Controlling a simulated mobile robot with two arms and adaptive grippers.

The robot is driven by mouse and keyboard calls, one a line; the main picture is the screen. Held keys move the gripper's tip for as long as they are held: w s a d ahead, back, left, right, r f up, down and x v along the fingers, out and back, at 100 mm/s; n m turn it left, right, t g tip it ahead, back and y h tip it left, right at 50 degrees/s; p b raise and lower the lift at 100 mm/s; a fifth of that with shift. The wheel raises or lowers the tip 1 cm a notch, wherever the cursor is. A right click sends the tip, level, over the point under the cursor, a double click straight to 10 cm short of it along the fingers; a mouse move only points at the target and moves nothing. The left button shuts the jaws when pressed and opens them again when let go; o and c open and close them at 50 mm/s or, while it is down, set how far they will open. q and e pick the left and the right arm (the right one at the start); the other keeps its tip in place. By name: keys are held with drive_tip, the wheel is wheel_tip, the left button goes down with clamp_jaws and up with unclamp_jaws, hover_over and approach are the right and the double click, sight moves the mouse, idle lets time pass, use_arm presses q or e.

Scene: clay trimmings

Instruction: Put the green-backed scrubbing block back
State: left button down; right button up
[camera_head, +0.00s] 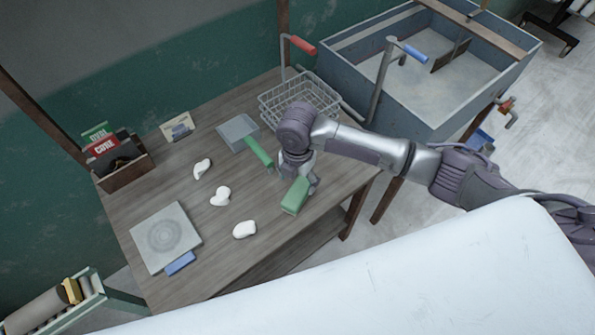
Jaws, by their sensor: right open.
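The green-backed scrubbing block (295,197) is at the right front part of the wooden table (215,265), near its front edge. My right gripper (306,184) is open and points down right at the far side of the block. The fingers are partly hidden by the wrist and the block, and I cannot tell whether they touch it. My left gripper is not in view.
Several white clay pieces (220,196) lie mid-table. A dustpan (238,131) with a green handle and a wire basket (300,98) stand behind. A grey slab (165,238), a blue block (180,263) and a wooden box (126,174) are left. A sink (440,95) is right.

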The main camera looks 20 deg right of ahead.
sight(297, 191)
drive_tip(key=shift+r+b, duration=0.35)
drive_tip(key=shift+r, duration=2.05)
